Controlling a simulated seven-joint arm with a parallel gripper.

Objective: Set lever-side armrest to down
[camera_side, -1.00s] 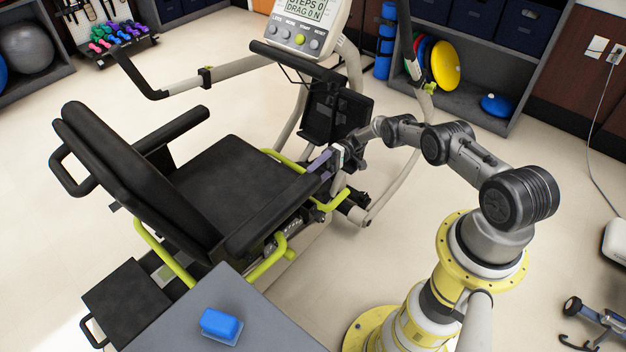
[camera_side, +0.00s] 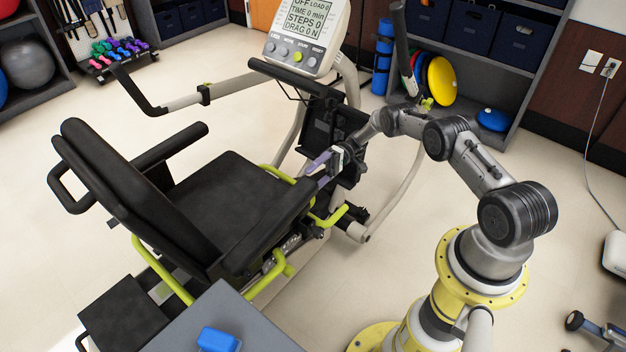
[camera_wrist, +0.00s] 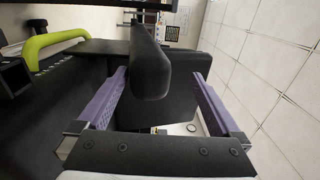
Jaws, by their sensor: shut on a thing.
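The lever-side armrest (camera_side: 268,232) is a long black padded bar on the near side of the seat (camera_side: 215,200). It runs about level beside the seat cushion, its front end toward the console. My gripper (camera_side: 320,163) is at this front end and is shut on the armrest. In the wrist view the rounded armrest end (camera_wrist: 152,70) lies between the two purple fingers of my gripper (camera_wrist: 160,95); exact finger contact is hard to see. The far armrest (camera_side: 170,145) also lies about level.
The console (camera_side: 305,40) and a black panel stand just ahead of my gripper. Lime-green handles (camera_side: 328,218) are below it. Open floor lies between the seat and my base.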

